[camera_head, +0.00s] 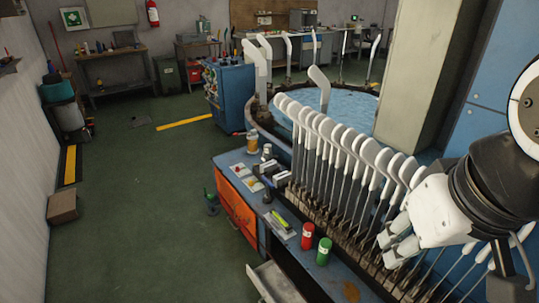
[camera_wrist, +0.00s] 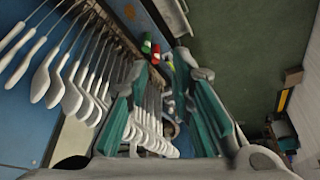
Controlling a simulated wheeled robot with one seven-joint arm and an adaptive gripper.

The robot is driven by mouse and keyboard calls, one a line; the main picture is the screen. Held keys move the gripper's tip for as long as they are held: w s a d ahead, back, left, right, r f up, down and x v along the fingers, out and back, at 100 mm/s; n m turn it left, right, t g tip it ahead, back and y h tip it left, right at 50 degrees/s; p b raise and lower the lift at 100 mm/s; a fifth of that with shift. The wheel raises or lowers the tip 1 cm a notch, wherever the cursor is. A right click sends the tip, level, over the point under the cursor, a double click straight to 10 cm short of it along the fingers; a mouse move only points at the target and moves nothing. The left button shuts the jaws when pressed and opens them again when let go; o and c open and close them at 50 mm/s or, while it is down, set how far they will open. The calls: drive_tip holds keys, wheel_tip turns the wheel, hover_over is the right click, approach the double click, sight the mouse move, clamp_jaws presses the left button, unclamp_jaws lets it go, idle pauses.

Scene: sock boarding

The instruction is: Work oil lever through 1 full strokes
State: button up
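I cannot pick out the oil lever in either view; it may be hidden or too small to tell. My gripper (camera_head: 386,250) is at the right of the head view, beside the row of white sock boards (camera_head: 350,145) on thin metal rods. In the wrist view my gripper (camera_wrist: 162,60) has its two teal-sided fingers apart, with nothing seen held between them. The white boards (camera_wrist: 68,85) fill the left of that view, and some show behind and between the fingers.
A blue workbench (camera_head: 228,160) with orange drawers carries a red can (camera_head: 307,236), a green can (camera_head: 324,251) and small items. A grey drawer or tray (camera_head: 272,283) juts from its front. A round blue basin (camera_head: 350,108) lies behind the boards. Green floor (camera_head: 140,220) is open at left.

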clamp_jaws()
drive_tip(key=shift+a, duration=0.1)
idle(0.9)
drive_tip(key=w+a+f+m+g+y+b, duration=0.1)
drive_tip(key=w+a+f+m+y+b, duration=0.3)
drive_tip(key=w+a+m, duration=0.6)
drive_tip(key=w+a+f+m+g+y+p, duration=0.15)
drive_tip(key=w+a+f+m, duration=0.4)
drive_tip(key=w, duration=0.85)
drive_tip(key=w+a+f+m+y+b, duration=0.1)
drive_tip(key=w+a+f+m, duration=0.2)
drive_tip(key=f, duration=0.6)
drive_tip(key=w+a+f+m+b, duration=0.1)
drive_tip(key=w+a+f+m, duration=0.1)
drive_tip(key=w+f+m, duration=0.5)
drive_tip(key=w+a+f+m+t+y+b, duration=0.1)
drive_tip(key=w+a+f+m, duration=0.2)
drive_tip(key=f, duration=0.8)
drive_tip(key=w+m, duration=0.2)
drive_tip(key=m, duration=0.2)
drive_tip(key=shift+w+a+f+y+b, duration=0.15)
drive_tip(key=shift+a+f+y+b, duration=0.1)
drive_tip(key=shift+a+y+b, duration=0.1)
